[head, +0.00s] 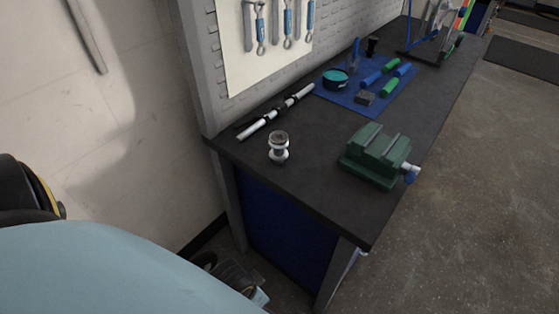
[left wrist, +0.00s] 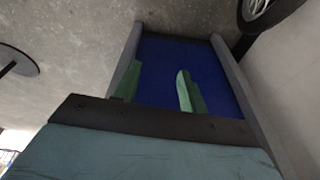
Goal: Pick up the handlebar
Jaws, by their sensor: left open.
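The handlebar (head: 266,119), a straight silver-white bar with black sections, lies on the dark workbench (head: 325,131) along the wall side in the head view. Nothing touches it from above. My left gripper (left wrist: 159,88) shows in the left wrist view, with two green fingers spread apart and nothing between them. Beyond the fingers is the blue side panel (left wrist: 170,60) of the bench. The handlebar is not in the left wrist view, and my left gripper's fingers are not in the head view. My right gripper is in neither view.
A silver hub-like part (head: 278,147) stands in front of the handlebar. A green vise (head: 376,156) sits at the bench's right edge. A blue mat (head: 340,97) behind holds a teal tin (head: 335,79) and several grips. Tools hang on a white board (head: 238,62).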

